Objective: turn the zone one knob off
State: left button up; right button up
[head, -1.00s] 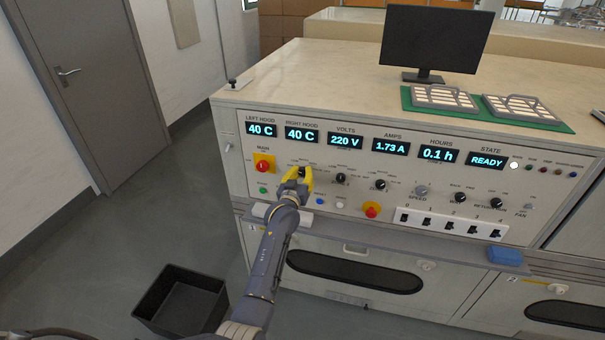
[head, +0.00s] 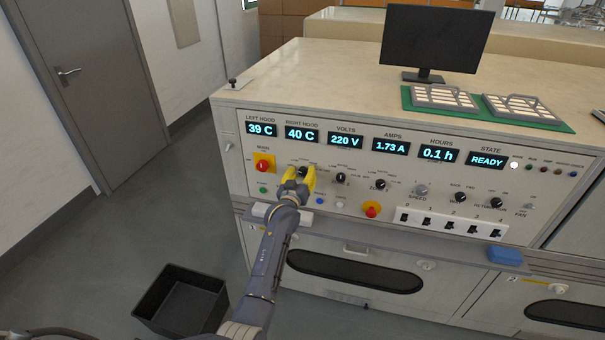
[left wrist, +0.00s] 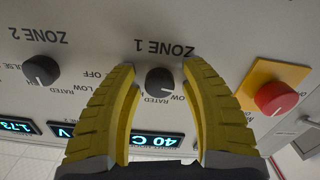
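The zone one knob (left wrist: 159,83) is a round dark knob under the upside-down "ZONE 1" label in the left wrist view. It also shows just past my fingertips in the head view (head: 303,171). My left gripper (left wrist: 160,66) has its yellow fingers apart, one on each side of the knob, with visible gaps between them and it. In the head view my left gripper (head: 299,180) is in front of the panel at this knob. The knob's exact pointer setting is hard to read. My right gripper is out of view.
The red main switch (head: 263,163) on its yellow plate is left of the knob. The zone two knob (head: 341,178) is to the right. A red emergency button (head: 371,209) and white switch strip (head: 450,224) are lower right. A black bin (head: 180,302) stands on the floor.

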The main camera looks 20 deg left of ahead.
pick_arm(q)
jog(key=shift+o, duration=0.4)
jog(key=s, duration=1.2)
jog(key=shift+d, duration=0.15)
